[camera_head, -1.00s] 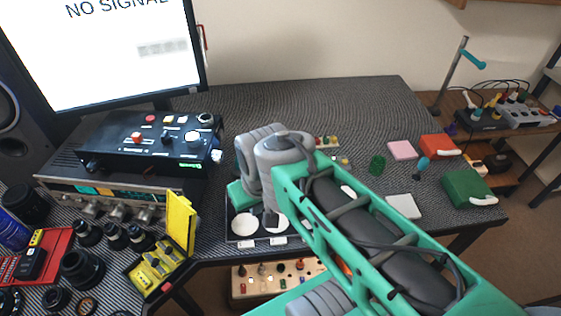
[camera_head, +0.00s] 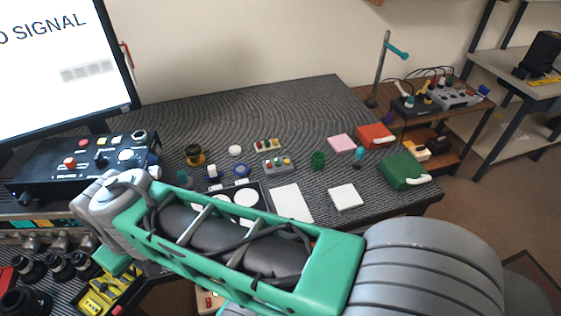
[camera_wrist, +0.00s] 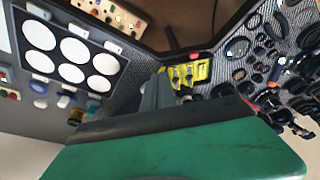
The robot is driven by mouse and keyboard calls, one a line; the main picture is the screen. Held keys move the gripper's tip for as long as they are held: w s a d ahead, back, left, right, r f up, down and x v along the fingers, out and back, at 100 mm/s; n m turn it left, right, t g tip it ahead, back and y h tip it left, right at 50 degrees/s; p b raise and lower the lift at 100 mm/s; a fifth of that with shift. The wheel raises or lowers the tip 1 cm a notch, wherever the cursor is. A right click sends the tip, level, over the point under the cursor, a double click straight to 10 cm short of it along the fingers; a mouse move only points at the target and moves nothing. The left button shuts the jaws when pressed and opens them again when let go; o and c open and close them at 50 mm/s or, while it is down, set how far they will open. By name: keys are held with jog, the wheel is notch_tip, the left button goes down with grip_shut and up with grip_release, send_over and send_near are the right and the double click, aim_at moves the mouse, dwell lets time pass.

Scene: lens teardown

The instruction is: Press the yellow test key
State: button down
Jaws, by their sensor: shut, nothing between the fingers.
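A small grey button box (camera_head: 278,165) with several coloured keys stands mid-table in the head view. A pale key strip (camera_head: 267,145) with red, yellow and green keys lies just behind it. The yellow keys are too small to read, so I cannot tell which is the test key. My gripper (camera_wrist: 158,92) is shut and empty in the wrist view, seen above my green housing. In the head view my forearm hides most of it. It is at the left, by the black control box, well apart from both key units.
A black control box (camera_head: 85,160) with knobs stands at the left. A yellow open case (camera_head: 103,296) and lenses lie at the front left. A tray with white discs (camera_wrist: 70,50) fills the wrist view's left. Pink (camera_head: 342,143), red (camera_head: 376,136) and green (camera_head: 404,171) blocks lie right.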

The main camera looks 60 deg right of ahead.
jog(key=w+d+m+h+b, duration=0.1)
jog(key=w+d+m+h, duration=0.15)
jog(key=d+m, duration=0.45)
jog(key=w+d+f+m+h, duration=0.1)
jog(key=w+d+m, duration=0.2)
jog(key=d, duration=0.8)
jog(key=w+d+m+h+b, duration=0.1)
jog(key=w+d+m, duration=0.3)
jog(key=d, duration=0.5)
jog(key=m+g+h+b, duration=0.2)
jog(key=m+g+h, duration=0.3)
jog(key=m, duration=1)
send_over(285, 162)
jog(key=shift+y, duration=0.25)
notch_tip(285, 162, down, 5)
jog(key=shift+r, duration=0.1)
notch_tip(285, 162, down, 8)
jog(key=b, duration=0.3)
jog(key=shift+f, duration=0.2)
jog(key=shift+f+b, duration=0.25)
jog(key=shift+b, duration=0.2)
